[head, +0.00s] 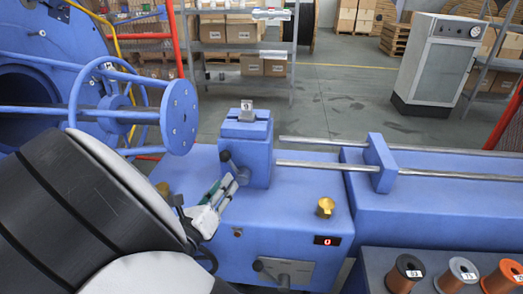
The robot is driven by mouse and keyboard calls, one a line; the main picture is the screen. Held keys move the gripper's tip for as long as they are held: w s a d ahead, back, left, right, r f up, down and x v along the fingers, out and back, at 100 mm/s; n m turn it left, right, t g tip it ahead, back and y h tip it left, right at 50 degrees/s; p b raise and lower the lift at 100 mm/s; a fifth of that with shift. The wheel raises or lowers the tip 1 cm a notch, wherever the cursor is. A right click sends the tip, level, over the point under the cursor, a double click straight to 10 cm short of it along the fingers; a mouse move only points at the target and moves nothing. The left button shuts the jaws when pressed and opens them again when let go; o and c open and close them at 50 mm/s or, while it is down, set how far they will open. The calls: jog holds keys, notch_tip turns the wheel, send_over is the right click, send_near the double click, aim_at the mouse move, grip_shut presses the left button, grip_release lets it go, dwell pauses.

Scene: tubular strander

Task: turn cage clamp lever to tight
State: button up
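A lever with a dark ball knob (225,155) is on the front left of the blue block (258,160) on the machine bed. A second dark-knobbed lever (258,265) is on a grey plate (290,271) low on the bed's front. I cannot tell from any readable label which is the cage clamp lever. My gripper (234,183) is beside the block, just below the upper knob. Its fingers point up and right. The view is too small to show whether they are apart or touch the lever.
A blue round flange (180,117) stands at the left. A brass knob (325,207) and a red display (327,240) are on the bed. Several wire spools (405,272) stand front right.

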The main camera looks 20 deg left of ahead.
aim_at(234, 170)
jog(key=w, duration=0.5)
jog(key=shift+w, duration=0.35)
jog(key=shift+c, duration=0.4)
grip_shut()
